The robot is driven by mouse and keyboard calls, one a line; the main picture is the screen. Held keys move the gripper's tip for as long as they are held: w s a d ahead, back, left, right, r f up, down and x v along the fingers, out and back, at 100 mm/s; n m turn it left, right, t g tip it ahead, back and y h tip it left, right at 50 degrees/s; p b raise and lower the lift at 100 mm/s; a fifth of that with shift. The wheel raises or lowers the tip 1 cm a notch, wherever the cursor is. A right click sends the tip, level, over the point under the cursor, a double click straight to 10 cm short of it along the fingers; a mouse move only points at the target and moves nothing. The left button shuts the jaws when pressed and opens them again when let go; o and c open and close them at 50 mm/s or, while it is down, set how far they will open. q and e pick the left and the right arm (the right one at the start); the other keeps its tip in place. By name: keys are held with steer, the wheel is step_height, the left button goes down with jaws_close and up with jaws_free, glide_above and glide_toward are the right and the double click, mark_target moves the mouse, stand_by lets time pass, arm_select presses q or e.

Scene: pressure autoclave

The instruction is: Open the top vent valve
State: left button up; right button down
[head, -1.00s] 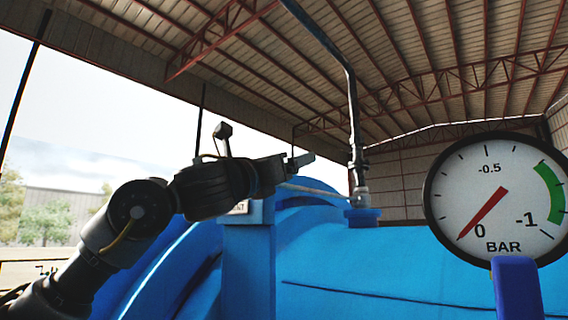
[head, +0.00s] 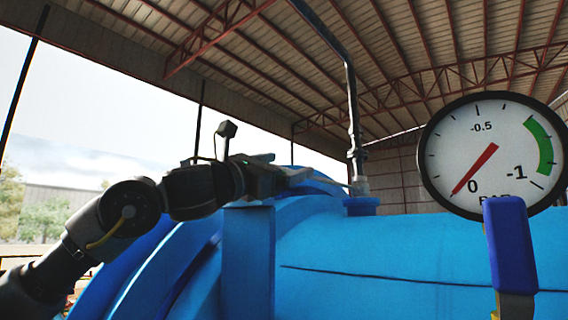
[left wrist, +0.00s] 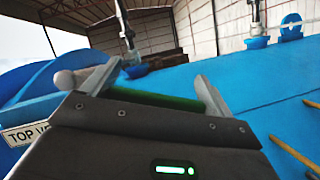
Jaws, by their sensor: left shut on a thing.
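The label starting "TOP V" (left wrist: 25,132) shows at the left of the left wrist view. The rest of its text is hidden by my gripper. My left gripper (head: 290,178) is over the blue vessel's top, just above the blue post, in the head view. In the left wrist view, my left gripper (left wrist: 155,88) has its two fingers apart, with a dark green bar (left wrist: 155,99) between them. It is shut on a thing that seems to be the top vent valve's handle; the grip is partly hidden. My right gripper is not in view.
The blue vessel (head: 390,250) fills the lower middle. A vertical pipe (head: 356,150) rises from its blue flange (head: 361,206), just right of my gripper. A pressure gauge (head: 490,155), needle near 0, and a blue lever (head: 510,245) stand close at right.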

arm_select(q)
steer(key=shift+w+a+f+m+g+h, duration=0.1)
steer(key=shift+a+f+m+g+h, duration=0.1)
steer(key=shift+f+m+g, duration=0.35)
steer(key=shift+w+a+f+m+g+h, duration=0.15)
steer(key=shift+f+m+h, duration=0.1)
steer(key=shift+m, duration=0.6)
steer(key=shift+s+d, duration=0.1)
steer(key=o, duration=1.1)
steer(key=shift+s+f+b, duration=0.1)
steer(key=shift+b, duration=0.25)
steer(key=shift+b+v, duration=3.2)
steer(key=shift+v, duration=2.2)
